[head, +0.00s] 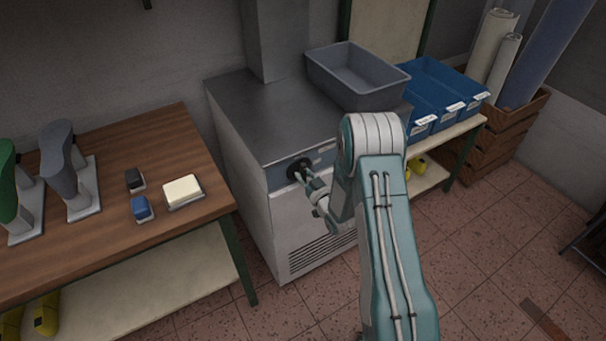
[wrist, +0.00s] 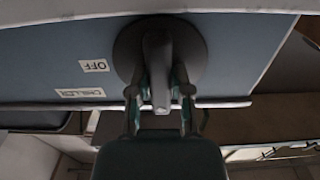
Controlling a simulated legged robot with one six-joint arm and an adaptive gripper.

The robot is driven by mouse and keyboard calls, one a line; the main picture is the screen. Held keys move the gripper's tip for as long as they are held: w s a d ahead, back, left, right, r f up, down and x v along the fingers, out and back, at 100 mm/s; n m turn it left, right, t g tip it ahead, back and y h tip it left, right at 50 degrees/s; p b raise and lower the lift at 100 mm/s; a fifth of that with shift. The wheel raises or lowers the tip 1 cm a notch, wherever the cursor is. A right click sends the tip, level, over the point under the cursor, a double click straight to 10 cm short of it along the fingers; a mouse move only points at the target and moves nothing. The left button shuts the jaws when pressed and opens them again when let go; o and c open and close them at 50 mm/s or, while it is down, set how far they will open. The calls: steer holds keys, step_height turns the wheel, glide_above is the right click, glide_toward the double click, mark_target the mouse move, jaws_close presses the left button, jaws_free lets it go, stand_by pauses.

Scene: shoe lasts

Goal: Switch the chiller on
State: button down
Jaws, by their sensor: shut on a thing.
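The chiller (head: 300,230) is a pale metal cabinet with a grey top and a blue panel strip along its upper front. A dark round knob (head: 299,166) sits on that strip. The knob (wrist: 192,52) fills the upper middle of the wrist view, its grip bar pointing down the picture. My gripper (head: 306,178) reaches the knob from the front. In the wrist view its two fingers (wrist: 160,98) are shut on the bar, one on each side. A label reading OFF (wrist: 94,66) is left of the knob, with a second label (wrist: 80,92) below it.
A grey bin (head: 350,85) stands on the chiller's top. Blue trays (head: 432,95) stand on a shelf to the right. A wooden table (head: 120,180) to the left holds shoe lasts (head: 66,165) and small blocks. The tiled floor in front of the chiller is clear, apart from my arm above it.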

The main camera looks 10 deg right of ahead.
steer(key=shift+s+f, duration=0.15)
steer(key=shift+f, duration=0.2)
steer(key=c, duration=0.5)
jaws_free()
steer(key=shift+c, duration=0.2)
steer(key=shift+r, duration=0.15)
steer(key=v, duration=1.1)
steer(key=shift+s, duration=0.35)
steer(key=shift+d, duration=0.15)
